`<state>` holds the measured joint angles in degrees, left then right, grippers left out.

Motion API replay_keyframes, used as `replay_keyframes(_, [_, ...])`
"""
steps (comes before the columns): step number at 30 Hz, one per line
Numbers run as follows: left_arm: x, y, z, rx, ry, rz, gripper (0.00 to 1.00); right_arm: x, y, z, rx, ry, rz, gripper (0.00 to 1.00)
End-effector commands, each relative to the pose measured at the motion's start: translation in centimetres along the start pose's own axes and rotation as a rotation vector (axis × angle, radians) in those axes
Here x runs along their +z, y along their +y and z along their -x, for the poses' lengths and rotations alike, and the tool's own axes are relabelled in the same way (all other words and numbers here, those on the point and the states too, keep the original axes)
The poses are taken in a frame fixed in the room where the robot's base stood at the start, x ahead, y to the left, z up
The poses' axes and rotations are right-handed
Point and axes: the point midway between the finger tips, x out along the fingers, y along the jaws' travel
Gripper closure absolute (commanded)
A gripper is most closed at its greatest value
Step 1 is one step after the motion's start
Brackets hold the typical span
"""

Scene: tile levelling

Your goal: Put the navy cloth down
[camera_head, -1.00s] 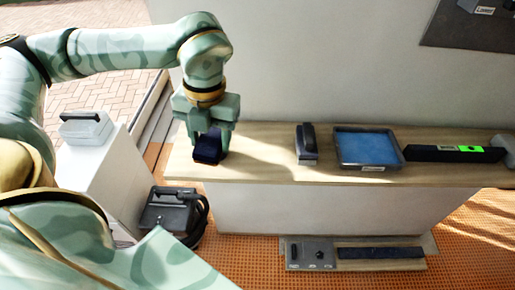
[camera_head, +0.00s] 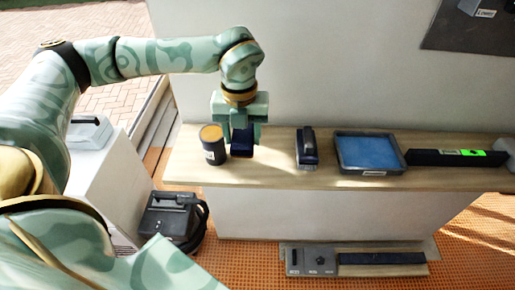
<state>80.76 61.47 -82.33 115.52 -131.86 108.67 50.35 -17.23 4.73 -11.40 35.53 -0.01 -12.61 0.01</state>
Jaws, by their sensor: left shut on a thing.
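The navy cloth (camera_head: 243,141) is a small dark blue folded block between the fingers of my left gripper (camera_head: 241,140). The gripper points down over the wooden shelf (camera_head: 270,175) and is shut on the cloth. The cloth is at or just above the shelf top; I cannot tell whether it touches. A dark can with an orange top (camera_head: 212,145) stands just left of the gripper. My right gripper does not show.
Right of the gripper are a dark upright tool (camera_head: 307,147), a tray with a blue inside (camera_head: 341,165) and a black level (camera_head: 440,157) with a green vial. A black case (camera_head: 172,217) stands on the floor. The shelf's front strip is clear.

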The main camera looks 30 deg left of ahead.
Motion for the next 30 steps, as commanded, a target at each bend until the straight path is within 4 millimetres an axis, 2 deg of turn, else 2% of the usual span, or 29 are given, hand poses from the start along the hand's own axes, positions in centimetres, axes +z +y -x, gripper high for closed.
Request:
replay_keyframes(1, [0.5, -0.6, -1.1, 0.001, 0.003, -0.001, 0.69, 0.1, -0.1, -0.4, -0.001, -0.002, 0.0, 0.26])
replay_keyframes(6, [2.2, -2.0, -3.9, 0.001, 0.002, 0.0, 0.69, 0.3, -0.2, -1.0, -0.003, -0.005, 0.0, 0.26])
replay_keyframes(14, [3.4, -3.1, -5.7, -0.001, 0.0, -0.001, 0.69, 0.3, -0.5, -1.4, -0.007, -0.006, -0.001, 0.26])
replay_keyframes(20, [3.5, -3.2, -8.4, 0.001, 0.0, -0.002, 0.68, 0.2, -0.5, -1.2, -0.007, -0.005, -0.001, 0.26])
replay_keyframes(21, [3.5, -3.2, -8.6, 0.001, 0.0, -0.001, 0.72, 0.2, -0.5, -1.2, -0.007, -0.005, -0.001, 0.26])
replay_keyframes(25, [3.5, -3.2, -8.6, 0.001, 0.001, -0.001, 0.72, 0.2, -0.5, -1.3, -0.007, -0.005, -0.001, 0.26])
replay_keyframes(26, [3.5, -3.2, -8.6, 0.002, 0.001, -0.001, 0.48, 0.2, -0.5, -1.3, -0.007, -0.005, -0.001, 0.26])
replay_keyframes(27, [3.5, -3.2, -8.7, 0.002, 0.001, -0.001, 0.37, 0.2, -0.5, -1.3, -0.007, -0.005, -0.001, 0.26])
replay_keyframes(28, [3.5, -3.2, -8.6, 0.002, 0.001, -0.001, 0.29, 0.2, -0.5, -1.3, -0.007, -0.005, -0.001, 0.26])
replay_keyframes(30, [3.5, -3.2, -8.6, 0.001, 0.001, -0.001, 0.29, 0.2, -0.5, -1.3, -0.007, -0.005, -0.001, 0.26])
